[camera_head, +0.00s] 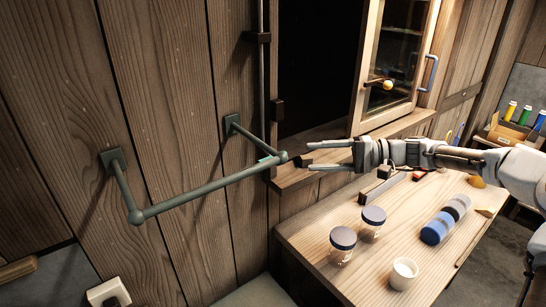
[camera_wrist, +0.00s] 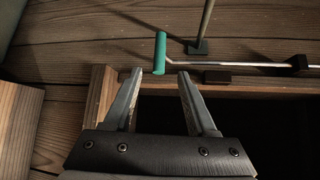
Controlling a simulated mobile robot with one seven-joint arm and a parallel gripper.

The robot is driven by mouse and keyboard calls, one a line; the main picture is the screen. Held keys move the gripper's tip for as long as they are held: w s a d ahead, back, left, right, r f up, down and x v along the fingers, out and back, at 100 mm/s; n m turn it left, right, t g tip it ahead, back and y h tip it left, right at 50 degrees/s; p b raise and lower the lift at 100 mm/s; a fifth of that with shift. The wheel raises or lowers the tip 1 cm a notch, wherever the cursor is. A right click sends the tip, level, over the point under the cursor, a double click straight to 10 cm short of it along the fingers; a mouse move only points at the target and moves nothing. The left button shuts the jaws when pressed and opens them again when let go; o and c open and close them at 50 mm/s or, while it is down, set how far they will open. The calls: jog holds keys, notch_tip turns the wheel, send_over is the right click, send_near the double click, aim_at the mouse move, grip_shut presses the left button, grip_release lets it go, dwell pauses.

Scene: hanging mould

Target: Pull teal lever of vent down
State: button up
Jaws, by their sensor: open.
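The teal lever (camera_wrist: 160,53) is a short bar at the end of a thin metal rod (camera_wrist: 245,65) in the wrist view. In the head view only a small bit of the teal lever (camera_head: 265,158) shows, behind the grey rail. My gripper (camera_head: 312,157) is open and empty, pointing left toward the lever. In the wrist view my gripper (camera_wrist: 161,74) has the lever just beyond its fingertips, lined up with the gap between them. I cannot tell whether they touch. The vent itself is not clearly seen.
The grey wall rail (camera_head: 200,188) stands out in front of the lever. A wooden frame with a dark opening and a glazed door (camera_head: 395,65) is above. Below, a wooden table (camera_head: 310,240) holds two lidded jars (camera_head: 343,245), a white cup (camera_head: 404,272) and blue containers (camera_head: 437,228).

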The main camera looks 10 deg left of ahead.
jog(key=a, duration=0.3)
jog(key=a+f+p, duration=0.1)
jog(key=a, duration=0.3)
jog(key=a+p, duration=0.1)
jog(key=a, duration=0.3)
jog(key=shift+s+a+f, duration=0.2)
jog(key=shift+s+f, duration=0.1)
jog(key=shift+s, duration=0.05)
jog(key=c, duration=0.8)
grip_shut()
jog(key=shift+d+f, duration=0.1)
